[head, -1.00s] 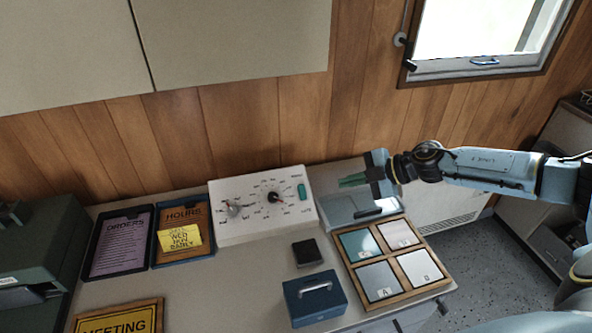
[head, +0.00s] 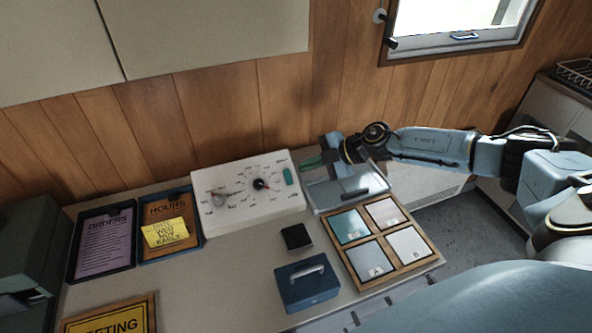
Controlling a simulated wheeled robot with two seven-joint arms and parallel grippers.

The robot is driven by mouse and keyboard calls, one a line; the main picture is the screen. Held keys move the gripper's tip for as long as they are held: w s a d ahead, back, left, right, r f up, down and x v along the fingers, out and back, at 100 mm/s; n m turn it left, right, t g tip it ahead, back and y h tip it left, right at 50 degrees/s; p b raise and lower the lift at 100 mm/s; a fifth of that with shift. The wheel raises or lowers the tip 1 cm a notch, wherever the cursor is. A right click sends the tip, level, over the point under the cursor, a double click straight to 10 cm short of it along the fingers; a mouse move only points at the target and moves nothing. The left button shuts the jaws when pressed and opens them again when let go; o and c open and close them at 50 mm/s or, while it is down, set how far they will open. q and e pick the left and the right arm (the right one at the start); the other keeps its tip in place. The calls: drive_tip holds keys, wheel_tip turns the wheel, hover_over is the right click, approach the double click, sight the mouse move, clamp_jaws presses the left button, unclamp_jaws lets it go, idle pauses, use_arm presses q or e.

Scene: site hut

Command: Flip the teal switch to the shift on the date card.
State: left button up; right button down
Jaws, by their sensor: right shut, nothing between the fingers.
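The teal switch (head: 290,176) is an upright oblong on the right part of the white sloped panel (head: 240,223). I cannot tell which way it is set, and its small labels are too blurred to read. The yellow date card (head: 166,233) lies on the lower half of the HOURS board; its lettering is small, and its last line seems to read EARLY. My right gripper (head: 306,162), with green fingertips, is shut and empty. It is just right of and above the switch in the picture, apart from it. My left gripper is not in view.
The panel also bears a black dial (head: 259,184) and a pale knob (head: 218,198). A pale tray (head: 330,203) is under my right gripper. In front are a black block (head: 297,238), a blue cash box (head: 308,291) and a wooden frame of tiles (head: 399,269). Bare desk lies left of the cash box.

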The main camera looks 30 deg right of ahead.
sight(288, 177)
drive_tip(key=w+f+b, duration=0.1)
drive_tip(key=f, duration=0.1)
drive_tip(key=w+a+f, duration=0.1)
drive_tip(key=w+f, duration=0.1)
drive_tip(key=shift+w+a+b, duration=0.2)
drive_tip(key=shift+w+b, duration=0.1)
drive_tip(key=shift+b, duration=0.1)
drive_tip(key=shift+w+d+f, duration=0.1)
drive_tip(key=shift+w+f, duration=0.25)
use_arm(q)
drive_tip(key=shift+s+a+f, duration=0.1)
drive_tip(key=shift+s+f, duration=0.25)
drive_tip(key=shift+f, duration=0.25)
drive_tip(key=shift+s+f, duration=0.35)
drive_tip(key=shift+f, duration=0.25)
